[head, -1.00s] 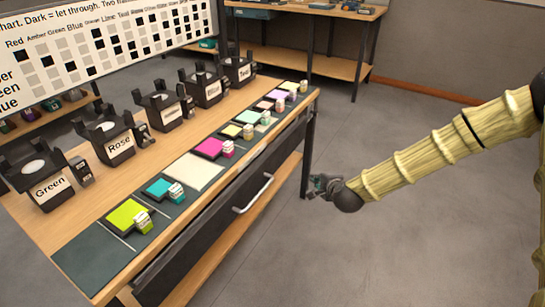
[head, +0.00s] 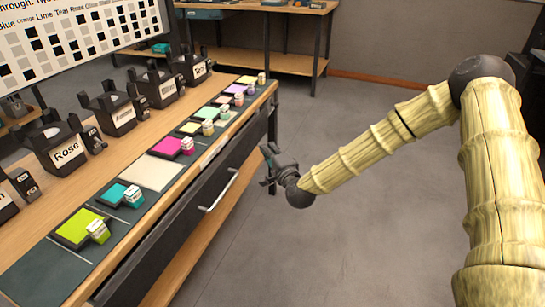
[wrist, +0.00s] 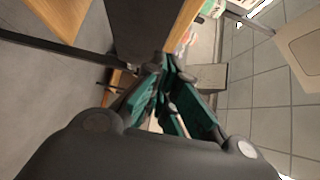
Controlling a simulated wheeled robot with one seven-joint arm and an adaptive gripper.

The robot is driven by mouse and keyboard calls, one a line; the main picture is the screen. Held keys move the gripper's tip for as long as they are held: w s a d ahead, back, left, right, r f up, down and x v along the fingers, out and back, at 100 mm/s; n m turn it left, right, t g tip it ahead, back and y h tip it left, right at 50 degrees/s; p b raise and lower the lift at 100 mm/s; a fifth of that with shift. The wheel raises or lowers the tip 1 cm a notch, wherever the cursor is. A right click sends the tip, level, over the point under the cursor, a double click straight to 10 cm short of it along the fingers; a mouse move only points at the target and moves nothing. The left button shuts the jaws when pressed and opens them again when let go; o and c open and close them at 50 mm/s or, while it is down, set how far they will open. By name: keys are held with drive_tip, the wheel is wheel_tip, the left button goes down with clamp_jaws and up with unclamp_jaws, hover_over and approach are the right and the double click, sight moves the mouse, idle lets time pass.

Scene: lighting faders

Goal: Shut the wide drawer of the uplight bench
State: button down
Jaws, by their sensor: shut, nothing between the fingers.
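The uplight bench (head: 152,128) has a wooden top and runs along the left of the head view. Its wide drawer (head: 190,199) is a long dark front under the top, with a silver bar handle (head: 219,190). The drawer front appears to stand slightly out from the bench edge, with a dark strip above it; how far is hard to tell. My gripper (head: 268,163) is shut and empty, to the right of the handle and apart from it, near the bench's far end. In the wrist view the closed fingers (wrist: 166,70) point toward a dark panel and wooden edge.
Labelled black lamp holders (head: 65,153) line the back of the bench top. Coloured gel squares with small tagged blocks (head: 173,146) lie along its front. A dark bench leg (head: 273,122) stands beyond my gripper. Another table (head: 262,55) is at the back. The grey floor (head: 330,235) is clear.

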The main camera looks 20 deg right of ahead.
approach(249, 133)
drive_tip(key=w+d, duration=0.2)
drive_tip(key=shift+w+a+b, duration=0.4)
drive_tip(key=shift+w+a, duration=0.75)
drive_tip(key=shift+a, duration=0.25)
drive_tip(key=shift+w+a, duration=0.1)
